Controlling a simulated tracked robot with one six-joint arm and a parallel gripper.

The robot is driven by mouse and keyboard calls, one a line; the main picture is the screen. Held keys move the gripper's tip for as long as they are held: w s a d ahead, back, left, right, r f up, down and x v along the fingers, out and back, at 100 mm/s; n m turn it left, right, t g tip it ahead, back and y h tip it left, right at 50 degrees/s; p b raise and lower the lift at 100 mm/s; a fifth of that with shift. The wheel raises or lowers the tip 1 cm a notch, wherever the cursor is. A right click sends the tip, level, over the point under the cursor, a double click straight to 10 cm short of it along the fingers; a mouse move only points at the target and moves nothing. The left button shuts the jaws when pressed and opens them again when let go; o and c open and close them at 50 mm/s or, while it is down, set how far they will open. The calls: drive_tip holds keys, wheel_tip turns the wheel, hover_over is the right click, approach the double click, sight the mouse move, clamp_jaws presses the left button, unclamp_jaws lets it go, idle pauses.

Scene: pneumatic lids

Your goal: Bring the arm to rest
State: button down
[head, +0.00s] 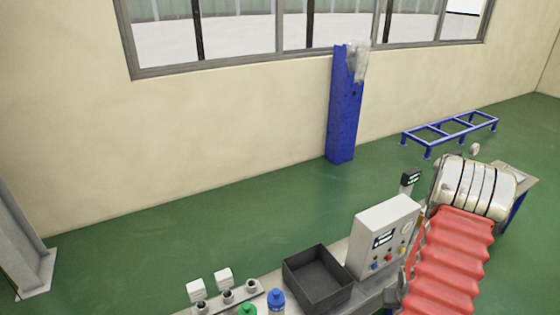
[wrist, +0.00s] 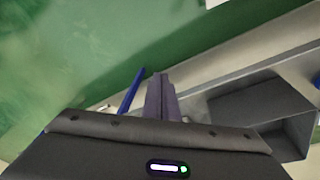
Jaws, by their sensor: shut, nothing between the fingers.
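My gripper (wrist: 160,80) shows in the wrist view, with its two dark fingers together and nothing between them. It points out over the green floor and the edge of a grey bench (wrist: 225,65). In the head view, a red ribbed sleeve and a silver ribbed joint, which look like my arm, rise at the right. My gripper's fingers cannot be made out in the head view.
A dark open box (head: 318,278) stands on the bench beside a white control box (head: 383,238) with buttons. Small white-topped fittings (head: 224,278), a green-capped and a blue-capped bottle (head: 276,300) stand left. A blue post (head: 343,110) and low blue frame (head: 450,132) stand behind.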

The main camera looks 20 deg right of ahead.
drive_tip(key=w+a+r+n+g, duration=0.1)
drive_tip(key=w+a+r, duration=0.1)
drive_tip(key=a+r, duration=0.75)
drive_tip(key=w+a+r, duration=0.1)
drive_tip(key=a+r, duration=0.6)
drive_tip(key=r, duration=0.6)
drive_tip(key=s+a+r+n+t+y, duration=0.2)
drive_tip(key=a+r+n+t, duration=0.3)
drive_tip(key=a+r, duration=1.5)
drive_tip(key=a, duration=0.4)
drive_tip(key=shift+s+a+r+n, duration=0.35)
drive_tip(key=shift+a+n, duration=0.05)
drive_tip(key=shift+d, duration=0.1)
